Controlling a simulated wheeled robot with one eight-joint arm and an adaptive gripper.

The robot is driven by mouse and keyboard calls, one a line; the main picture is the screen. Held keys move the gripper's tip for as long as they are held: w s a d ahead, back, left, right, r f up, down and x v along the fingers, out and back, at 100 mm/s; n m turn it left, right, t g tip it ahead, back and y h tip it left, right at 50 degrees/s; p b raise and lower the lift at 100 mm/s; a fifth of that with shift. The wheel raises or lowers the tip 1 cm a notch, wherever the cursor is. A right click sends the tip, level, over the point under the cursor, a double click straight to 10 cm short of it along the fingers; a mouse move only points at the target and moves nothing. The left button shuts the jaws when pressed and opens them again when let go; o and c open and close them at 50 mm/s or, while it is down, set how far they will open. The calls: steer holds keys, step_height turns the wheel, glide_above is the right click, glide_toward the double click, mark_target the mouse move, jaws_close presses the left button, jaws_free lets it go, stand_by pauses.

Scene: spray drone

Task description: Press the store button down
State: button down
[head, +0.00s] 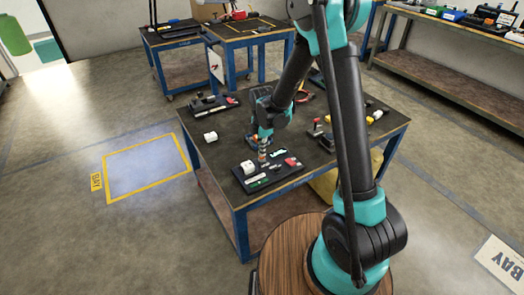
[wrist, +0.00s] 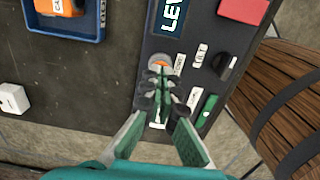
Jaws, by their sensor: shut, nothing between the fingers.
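A dark control panel (wrist: 190,45) lies on the workbench; in the head view the panel (head: 285,177) is at the bench's near end. A round orange button (wrist: 159,61) with a pale rim shows just beyond my fingertips. A small white label stands beside it, too small to read surely as the store label. My gripper (wrist: 160,92) is shut and empty, its fingertips over the panel and partly covering the button's near side. In the head view my gripper (head: 263,156) points down at the panel. I cannot tell whether the fingertips touch the button.
The panel also has a "LEV" sign (wrist: 171,15), a red part (wrist: 243,10), a black knob (wrist: 225,66) and a green part (wrist: 207,110). A blue tray (wrist: 65,28) with an orange item and a white block (wrist: 13,98) are left of it.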

steer(key=shift+f, duration=0.65)
steer(key=shift+s+f, duration=0.2)
steer(key=shift+f, duration=0.2)
steer(key=shift+w+f, duration=0.1)
step_height(320, 180, up, 14)
steer(key=shift+r, duration=0.2)
stand_by(1.0)
